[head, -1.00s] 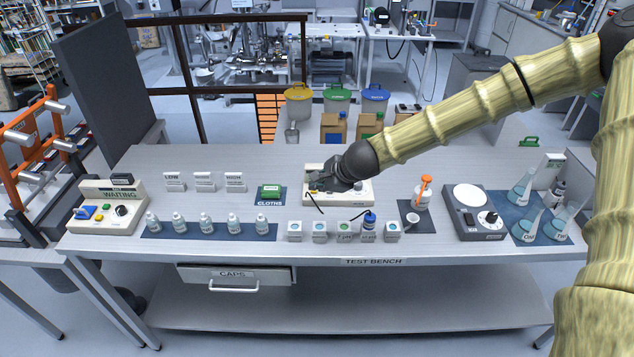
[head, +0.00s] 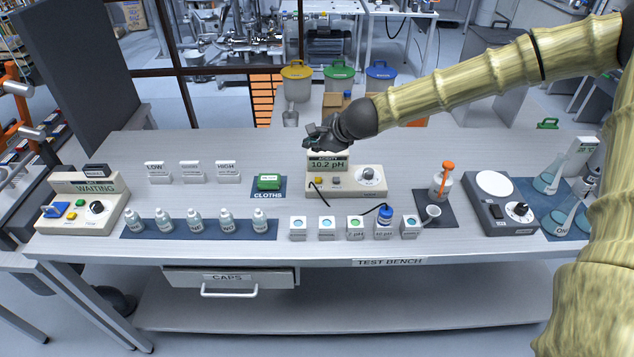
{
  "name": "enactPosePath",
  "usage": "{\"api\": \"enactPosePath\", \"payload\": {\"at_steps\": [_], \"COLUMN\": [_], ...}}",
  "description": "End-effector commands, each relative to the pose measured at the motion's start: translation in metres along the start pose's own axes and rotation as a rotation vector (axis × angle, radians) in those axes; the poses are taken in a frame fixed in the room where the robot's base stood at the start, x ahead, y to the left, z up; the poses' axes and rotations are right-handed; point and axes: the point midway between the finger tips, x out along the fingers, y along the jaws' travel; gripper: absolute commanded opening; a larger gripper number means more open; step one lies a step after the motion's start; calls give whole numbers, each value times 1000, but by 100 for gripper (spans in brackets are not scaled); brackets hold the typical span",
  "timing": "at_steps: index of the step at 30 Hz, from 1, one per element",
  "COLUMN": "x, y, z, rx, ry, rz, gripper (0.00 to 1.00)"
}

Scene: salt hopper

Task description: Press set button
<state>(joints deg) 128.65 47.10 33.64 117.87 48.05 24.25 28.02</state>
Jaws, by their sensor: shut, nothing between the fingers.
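A cream meter (head: 345,193) stands mid-bench, its screen (head: 328,163) reading 10.2 pH. Its front has a small yellow button (head: 320,181), a small grey button (head: 336,181) and a round knob (head: 369,175). Labels beside these buttons are too small to read, so I cannot tell which is the set button. My gripper (head: 312,138) is shut and empty. In the picture it is just above the meter's screen, apart from the buttons, which are all in sight.
A blue-topped piece (head: 384,214) with a black cable sits at the row of small cups in front of the meter. A control box (head: 85,204) reading WAITING is at left. A green cloth pack (head: 268,182) lies left of the meter.

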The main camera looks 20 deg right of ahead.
Motion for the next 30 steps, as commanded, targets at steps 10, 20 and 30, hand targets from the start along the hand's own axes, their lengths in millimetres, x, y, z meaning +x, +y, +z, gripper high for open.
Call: {"api": "enactPosePath", "payload": {"at_steps": [10, 20, 30], "x": [-1, 5, 28], "y": [0, 4, 21], "z": [-9, -12, -28], "rx": [7, 6, 5], "ry": [5, 4, 3], "rz": [-6, -5, -4], "gripper": [0, 0, 0]}}
